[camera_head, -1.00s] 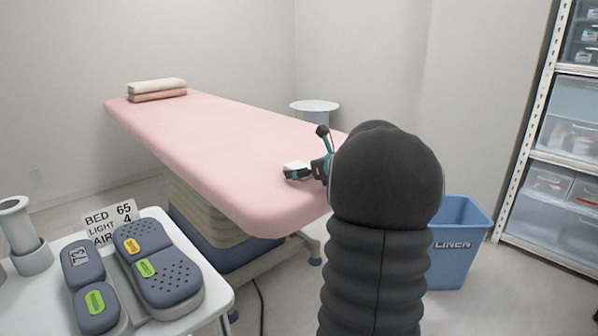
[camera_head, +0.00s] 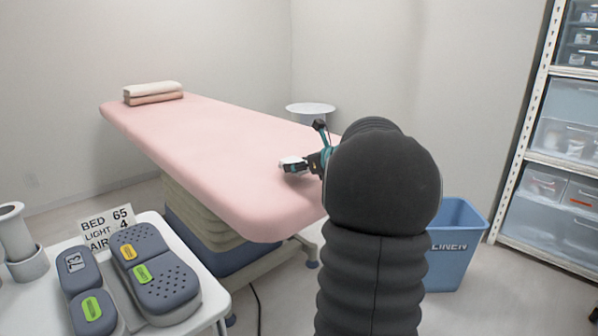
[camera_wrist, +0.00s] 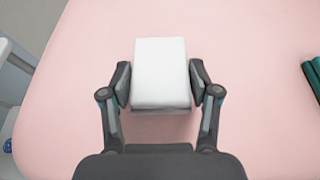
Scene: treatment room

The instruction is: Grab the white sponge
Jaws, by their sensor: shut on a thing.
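The white sponge (camera_wrist: 161,72) is a pale block, seen in the wrist view between the two fingers of my gripper (camera_wrist: 160,84). The gripper is shut on it, with one dark finger pad against each side. In the head view the sponge (camera_head: 291,160) is small and white, over the near end of the pink treatment bed (camera_head: 215,145), with my gripper (camera_head: 296,166) around it. My arm hides part of the bed's right edge. Whether the sponge touches the bed cannot be told.
Dark green cylinders (camera_wrist: 314,76) lie at the wrist view's right edge. A blue linen bin (camera_head: 456,262) stands right of the bed. A white side table (camera_head: 200,312) with grey controllers is at lower left. Folded towels (camera_head: 153,90) lie at the bed's far end. Shelves (camera_head: 535,160) stand at right.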

